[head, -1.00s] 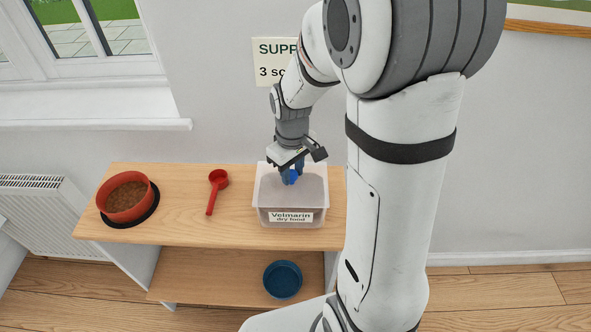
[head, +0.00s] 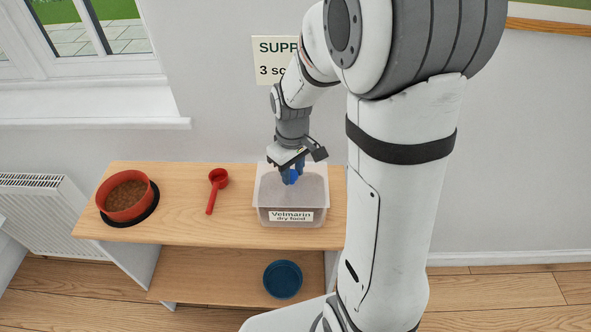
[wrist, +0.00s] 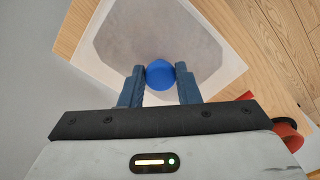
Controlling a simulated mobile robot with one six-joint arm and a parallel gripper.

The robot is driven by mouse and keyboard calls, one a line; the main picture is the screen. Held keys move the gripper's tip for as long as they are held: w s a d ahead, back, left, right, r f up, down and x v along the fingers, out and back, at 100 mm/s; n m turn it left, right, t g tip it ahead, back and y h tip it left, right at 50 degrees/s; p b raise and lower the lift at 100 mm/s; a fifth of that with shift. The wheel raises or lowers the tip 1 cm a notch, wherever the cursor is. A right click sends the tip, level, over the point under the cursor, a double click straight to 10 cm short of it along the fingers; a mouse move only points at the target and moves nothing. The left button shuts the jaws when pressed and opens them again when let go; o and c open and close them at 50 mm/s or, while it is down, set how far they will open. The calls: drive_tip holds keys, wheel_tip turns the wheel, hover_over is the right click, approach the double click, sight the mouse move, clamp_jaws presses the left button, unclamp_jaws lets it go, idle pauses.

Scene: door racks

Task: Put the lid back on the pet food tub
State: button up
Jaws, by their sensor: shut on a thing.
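The pet food tub (head: 264,217), a clear box labelled "Velmarin dry food", stands at the right part of the wooden shelf top in the head view. Its translucent grey lid (head: 310,190) lies over the tub's mouth, roughly lined up with the rim; whether it is fully seated I cannot tell. My gripper (head: 290,176) is above the lid, shut on its blue knob (wrist: 160,74). In the wrist view, my gripper (wrist: 160,87) has a finger on each side of the knob, and the lid (wrist: 125,45) spreads out beyond it.
A red scoop (head: 217,182) lies left of the tub. A red bowl of brown food (head: 127,198) sits on a black mat farther left. A blue bowl (head: 283,279) stands on the lower shelf. The wall is close behind the tub. Bare wood lies between scoop and tub.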

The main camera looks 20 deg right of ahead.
drive_tip(key=o, duration=1.5)
drive_tip(key=shift+o, duration=0.2)
drive_tip(key=shift+r+p, duration=2.6)
drive_tip(key=shift+r, duration=0.95)
drive_tip(key=shift+w, duration=0.1)
drive_tip(key=shift+c, duration=0.5)
clamp_jaws()
drive_tip(key=shift+f, duration=0.3)
